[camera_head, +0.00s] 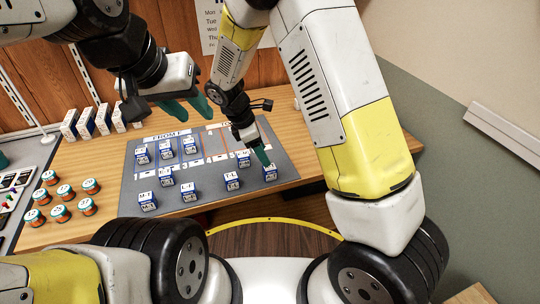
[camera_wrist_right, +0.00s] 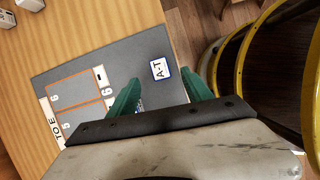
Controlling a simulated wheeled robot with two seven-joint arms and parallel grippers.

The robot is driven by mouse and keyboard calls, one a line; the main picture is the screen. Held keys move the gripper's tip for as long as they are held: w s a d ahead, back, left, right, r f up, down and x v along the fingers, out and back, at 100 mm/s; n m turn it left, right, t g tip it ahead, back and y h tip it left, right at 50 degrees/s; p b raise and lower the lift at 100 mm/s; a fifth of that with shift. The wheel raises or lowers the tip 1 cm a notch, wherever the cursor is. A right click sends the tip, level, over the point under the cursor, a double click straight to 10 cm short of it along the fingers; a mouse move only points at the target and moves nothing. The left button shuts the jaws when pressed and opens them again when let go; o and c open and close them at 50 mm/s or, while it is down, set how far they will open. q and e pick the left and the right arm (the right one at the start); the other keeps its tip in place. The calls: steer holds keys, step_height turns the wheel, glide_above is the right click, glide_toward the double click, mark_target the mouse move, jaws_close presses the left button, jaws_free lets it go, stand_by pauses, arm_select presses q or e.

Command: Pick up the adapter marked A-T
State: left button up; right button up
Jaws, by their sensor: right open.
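The adapter marked A-T (camera_wrist_right: 157,68) is a small block with a white, blue-edged top label. In the right wrist view it lies on the grey mat near its edge, just beyond the fingertips. My right gripper (camera_wrist_right: 164,82) is open and empty, its green fingers apart above the mat. In the head view a blue-and-white adapter (camera_head: 270,173) stands at the mat's right side, just under my right gripper (camera_head: 262,154); its label is too small to read there. My left gripper (camera_head: 199,112) is open and empty above the back of the mat.
The grey mat (camera_head: 215,202) carries several other blue-and-white adapters and orange-outlined slots. Several orange-and-green jars (camera_head: 61,213) stand left of it. White boxes (camera_head: 86,123) line the back left. Bare wooden table (camera_head: 110,180) lies left of the mat.

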mark_target(270, 167)
steer(key=shift+n, duration=0.4)
steer(key=x, duration=0.8)
steer(key=shift+f, duration=0.45)
steer(key=shift+a, duration=0.1)
jaws_close()
